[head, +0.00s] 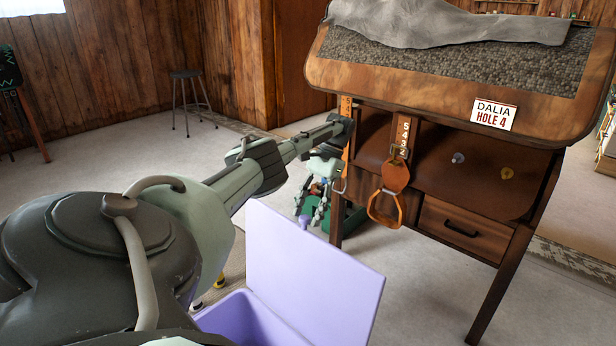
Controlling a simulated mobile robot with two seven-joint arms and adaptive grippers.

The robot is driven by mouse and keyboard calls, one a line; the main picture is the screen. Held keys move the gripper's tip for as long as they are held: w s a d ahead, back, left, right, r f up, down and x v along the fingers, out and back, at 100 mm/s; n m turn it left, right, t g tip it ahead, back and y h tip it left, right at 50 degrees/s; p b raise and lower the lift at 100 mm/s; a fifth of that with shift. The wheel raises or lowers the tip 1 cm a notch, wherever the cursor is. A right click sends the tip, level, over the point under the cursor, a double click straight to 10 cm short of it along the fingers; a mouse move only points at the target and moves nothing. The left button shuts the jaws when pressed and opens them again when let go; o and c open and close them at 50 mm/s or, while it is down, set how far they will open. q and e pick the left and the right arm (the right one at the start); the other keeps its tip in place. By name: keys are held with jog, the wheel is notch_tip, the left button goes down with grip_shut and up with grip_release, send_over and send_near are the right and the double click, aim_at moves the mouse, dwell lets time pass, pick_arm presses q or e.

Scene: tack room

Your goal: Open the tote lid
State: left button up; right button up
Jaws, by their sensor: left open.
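The purple tote (238,318) stands on the floor at the bottom of the head view, partly hidden by my left arm. Its purple lid (310,275) is swung up and stands steeply tilted, so the tote's mouth is uncovered. A small purple knob (304,221) shows at the lid's upper edge. My left gripper (313,205) hangs just above and beyond that edge, close to the knob in the picture. Its fingers are open and nothing shows between them. I cannot tell whether it touches the lid. My right gripper is not in view.
A wooden saddle stand (425,75) with a drawer (463,228) and a hanging stirrup (388,207) stands close on the right. A green object (345,222) sits on the floor behind my gripper.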

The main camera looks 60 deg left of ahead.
pick_arm(q)
notch_tip(320, 180, up, 9)
dwell(0.6)
jog(key=shift+s+d, duration=0.1)
jog(key=shift+s, duration=0.05)
dwell(0.5)
